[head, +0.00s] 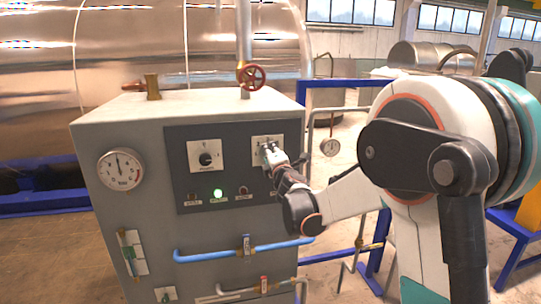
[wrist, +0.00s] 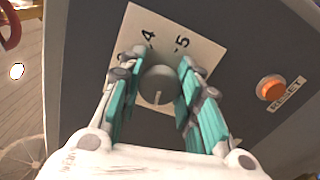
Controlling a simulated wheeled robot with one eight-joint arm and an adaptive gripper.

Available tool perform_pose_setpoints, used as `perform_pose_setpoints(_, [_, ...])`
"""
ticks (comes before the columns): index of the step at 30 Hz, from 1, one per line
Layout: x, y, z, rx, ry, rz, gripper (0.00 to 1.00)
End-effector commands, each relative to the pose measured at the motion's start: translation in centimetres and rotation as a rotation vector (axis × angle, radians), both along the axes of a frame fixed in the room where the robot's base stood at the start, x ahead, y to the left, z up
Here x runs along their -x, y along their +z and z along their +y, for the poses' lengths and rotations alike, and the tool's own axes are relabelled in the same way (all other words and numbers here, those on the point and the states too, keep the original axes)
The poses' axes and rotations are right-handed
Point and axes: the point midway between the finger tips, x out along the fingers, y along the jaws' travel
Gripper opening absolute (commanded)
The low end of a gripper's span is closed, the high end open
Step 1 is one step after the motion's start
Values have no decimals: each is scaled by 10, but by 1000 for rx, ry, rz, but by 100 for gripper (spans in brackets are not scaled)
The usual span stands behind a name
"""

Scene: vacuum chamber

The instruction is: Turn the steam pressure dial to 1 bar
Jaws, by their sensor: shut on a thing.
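The steam pressure dial is a round grey knob (wrist: 158,86) on a white scale plate (wrist: 178,32) in the wrist view. The numbers 4 and 5 show on the plate; the rest of the scale is hidden by my fingers or out of sight. A pale line on the knob points down in that view. My gripper (wrist: 161,66) has a teal finger on each side of the knob and is shut on it. In the head view my gripper (head: 271,156) is at the right plate (head: 262,131) of the dark panel and hides the knob.
A second dial (head: 206,158) is left on the panel, above a lit green button (head: 217,193). An orange reset button (wrist: 271,88) is right of my fingers. A gauge (head: 120,169) is at left. A red valve wheel (head: 252,77) stands on top; a blue pipe (head: 210,254) runs below.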

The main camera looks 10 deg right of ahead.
Motion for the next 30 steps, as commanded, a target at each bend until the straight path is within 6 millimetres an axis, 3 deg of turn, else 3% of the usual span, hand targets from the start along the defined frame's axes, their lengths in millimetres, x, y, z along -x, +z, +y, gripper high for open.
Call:
perform_pose_setpoints(8, [1,-1,0,2,0,0,8])
perform_pose_setpoints(9, [1,-1,0,2,0,0,40])
perform_pose_setpoints(11, [1,-1,0,1,0,0,52])
perform_pose_setpoints(23, [4,0,0,0,0,0,52])
perform_pose_setpoints(30, [41,0,0,1,0,0,52])
